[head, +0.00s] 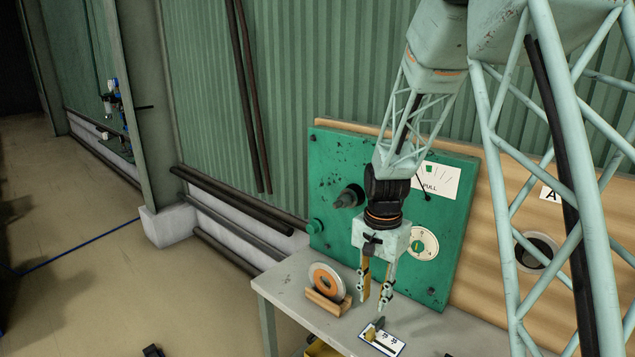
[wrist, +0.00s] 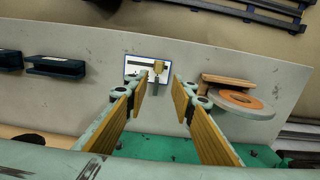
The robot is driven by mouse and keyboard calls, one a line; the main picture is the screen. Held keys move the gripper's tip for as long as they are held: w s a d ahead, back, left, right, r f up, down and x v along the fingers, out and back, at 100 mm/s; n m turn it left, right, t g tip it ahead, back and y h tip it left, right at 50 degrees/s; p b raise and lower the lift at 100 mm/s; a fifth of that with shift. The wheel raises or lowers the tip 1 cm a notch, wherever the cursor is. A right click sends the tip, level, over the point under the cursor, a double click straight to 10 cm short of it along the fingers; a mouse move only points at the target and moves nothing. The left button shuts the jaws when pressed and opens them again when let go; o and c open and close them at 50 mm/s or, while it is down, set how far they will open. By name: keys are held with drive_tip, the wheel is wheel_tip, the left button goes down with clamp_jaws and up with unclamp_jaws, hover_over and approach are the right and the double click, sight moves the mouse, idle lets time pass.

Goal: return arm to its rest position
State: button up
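My gripper (head: 374,292) hangs pointing down above the grey workbench (head: 290,281), in front of the green panel (head: 335,230). In the wrist view my gripper (wrist: 158,88) has its two wood-coloured finger pads wide apart, with nothing between them. The arm is bent, its lattice links rising to the upper right in the head view. Below the fingertips, a small white card (head: 388,344) with a dark edge lies on the bench with a small tool (head: 374,330) on it. The tool also shows in the wrist view (wrist: 157,68).
A disc with an orange ring (head: 327,281) stands in a wooden holder on the bench, left of my gripper. Two dark blue brackets (wrist: 55,67) lie at the bench's other end in the wrist view. A wooden board (head: 560,210) stands behind. The floor (head: 80,270) at left is mostly free.

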drive_tip(key=s+d+r+n+t, duration=0.1)
drive_tip(key=s+r+n, duration=0.1)
drive_tip(key=s+r, duration=0.75)
drive_tip(key=s+d+r+n+t, duration=0.1)
drive_tip(key=s+r+n, duration=0.1)
drive_tip(key=s+r, duration=0.75)
drive_tip(key=s+d+r+n+t, duration=0.1)
drive_tip(key=s+r, duration=0.4)
drive_tip(key=s, duration=0.5)
drive_tip(key=s+d+r+n+t, duration=0.1)
drive_tip(key=s+r+n, duration=0.2)
drive_tip(key=s, duration=0.8)
drive_tip(key=shift+v, duration=1.1)
drive_tip(key=shift+w+r, duration=0.1)
drive_tip(key=shift+w, duration=0.05)
idle(0.7)
